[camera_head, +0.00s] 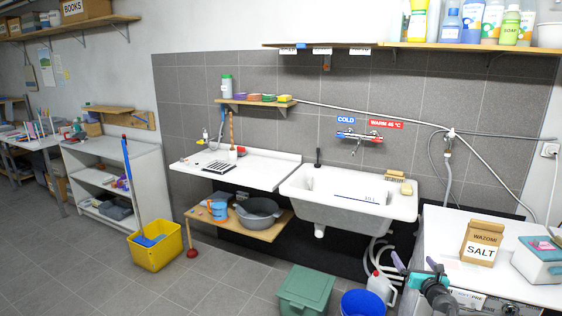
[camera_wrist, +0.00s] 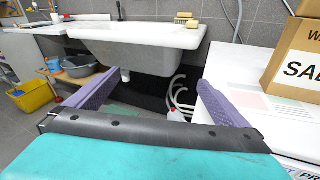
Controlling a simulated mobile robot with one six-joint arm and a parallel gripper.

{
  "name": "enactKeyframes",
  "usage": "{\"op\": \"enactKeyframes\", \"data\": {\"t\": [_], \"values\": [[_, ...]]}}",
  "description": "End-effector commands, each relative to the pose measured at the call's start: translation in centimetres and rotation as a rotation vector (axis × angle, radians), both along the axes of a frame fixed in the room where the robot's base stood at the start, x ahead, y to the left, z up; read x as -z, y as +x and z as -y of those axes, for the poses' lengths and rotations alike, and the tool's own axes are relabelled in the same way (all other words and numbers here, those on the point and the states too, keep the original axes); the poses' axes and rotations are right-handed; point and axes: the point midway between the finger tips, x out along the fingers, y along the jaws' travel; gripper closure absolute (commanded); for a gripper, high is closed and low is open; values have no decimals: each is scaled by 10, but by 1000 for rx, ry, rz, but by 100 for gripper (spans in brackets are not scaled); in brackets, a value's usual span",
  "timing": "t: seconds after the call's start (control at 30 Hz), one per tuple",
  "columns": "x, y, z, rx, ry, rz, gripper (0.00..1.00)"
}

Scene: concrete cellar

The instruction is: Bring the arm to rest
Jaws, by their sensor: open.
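My gripper (camera_head: 417,268) shows at the bottom right of the head view, in front of the white machine on the right. In the wrist view its two purple fingers (camera_wrist: 150,98) stand wide apart with nothing between them. Beyond them are the sink's underside, pale hoses and dark floor. The gripper is open and empty. Only the end of my arm (camera_head: 440,298) shows at the bottom edge of the head view; the rest is out of view.
A white worktop (camera_head: 450,235) carries a salt bag (camera_head: 481,244) and a teal-lidded box (camera_head: 540,262), right of my gripper. A sink (camera_head: 345,205) stands behind. A green bin (camera_head: 307,290), blue bucket (camera_head: 362,303) and white jug (camera_head: 382,286) stand low nearby.

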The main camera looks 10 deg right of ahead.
Motion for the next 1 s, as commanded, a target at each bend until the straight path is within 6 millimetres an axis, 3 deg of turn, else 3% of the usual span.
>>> {"op": "enactKeyframes", "data": {"t": [0.03,0.3,0.57,0.77,1.0], "values": [[18,9,-23,-17,25,-6,0],[92,39,-116,-34,187,-37,0],[170,43,-199,24,407,-92,0],[237,27,-258,123,606,-158,0],[324,-19,-322,325,862,-261,0]]}}
